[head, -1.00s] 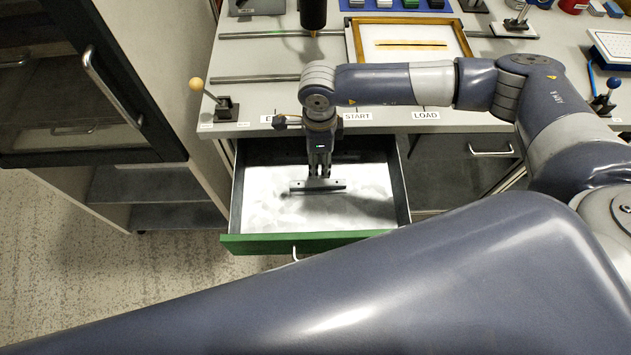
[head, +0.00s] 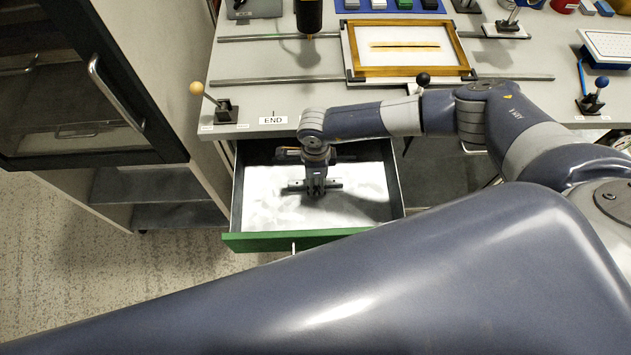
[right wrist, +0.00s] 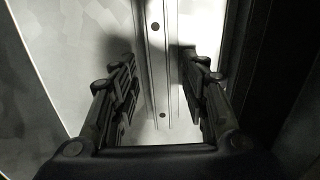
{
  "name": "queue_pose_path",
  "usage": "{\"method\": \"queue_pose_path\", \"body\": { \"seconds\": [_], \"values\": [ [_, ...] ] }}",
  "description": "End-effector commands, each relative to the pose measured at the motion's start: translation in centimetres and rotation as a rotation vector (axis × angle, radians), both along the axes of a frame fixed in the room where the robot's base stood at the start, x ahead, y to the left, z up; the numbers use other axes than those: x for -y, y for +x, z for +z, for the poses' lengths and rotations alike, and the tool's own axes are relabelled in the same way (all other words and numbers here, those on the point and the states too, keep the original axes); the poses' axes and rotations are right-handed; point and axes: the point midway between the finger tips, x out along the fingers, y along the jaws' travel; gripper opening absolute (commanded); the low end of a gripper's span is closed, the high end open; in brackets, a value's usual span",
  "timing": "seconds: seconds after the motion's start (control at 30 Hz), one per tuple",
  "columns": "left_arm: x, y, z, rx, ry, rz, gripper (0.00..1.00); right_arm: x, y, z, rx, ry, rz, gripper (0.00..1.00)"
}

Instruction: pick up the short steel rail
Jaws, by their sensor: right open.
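The short steel rail (head: 335,186) lies in the open drawer (head: 362,208), on its bright floor. In the head view my right gripper (head: 316,193) is down in the drawer at the middle of the rail and hides that part. In the right wrist view the rail (right wrist: 157,62) runs up the picture with dark holes in it. The open fingers of the right gripper (right wrist: 157,90) stand on either side of it, with a gap on both sides. My left gripper is not in view.
The drawer has a green front (head: 300,238) and walls close around the gripper. The bench (head: 350,100) above carries two long rails, a wooden frame (head: 405,75) and a yellow-knobbed lever (head: 213,102). A dark cabinet (head: 75,80) stands at the left.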

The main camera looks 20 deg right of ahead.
Motion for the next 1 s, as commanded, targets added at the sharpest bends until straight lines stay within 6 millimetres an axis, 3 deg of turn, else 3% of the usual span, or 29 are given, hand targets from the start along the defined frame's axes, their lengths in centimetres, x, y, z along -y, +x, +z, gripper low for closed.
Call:
{"method": "queue_pose_path", "body": {
  "seconds": [0.17, 0.33, 0.77, 1.0],
  "values": [
    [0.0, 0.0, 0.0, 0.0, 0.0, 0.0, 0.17, 0.0, 0.0, 0.0, 0.0, 0.0, 0.0, 0.39],
    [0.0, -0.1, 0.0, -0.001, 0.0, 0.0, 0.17, 0.0, 0.0, 0.0, 0.0, 0.0, 0.0, 0.01],
    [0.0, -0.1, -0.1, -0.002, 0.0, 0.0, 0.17, 0.0, 0.1, 0.5, 0.001, 0.001, -0.001, 0.0],
    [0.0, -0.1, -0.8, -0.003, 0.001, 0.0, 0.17, 0.0, 0.2, 4.0, 0.004, 0.002, 0.0, 0.0]
  ]
}}
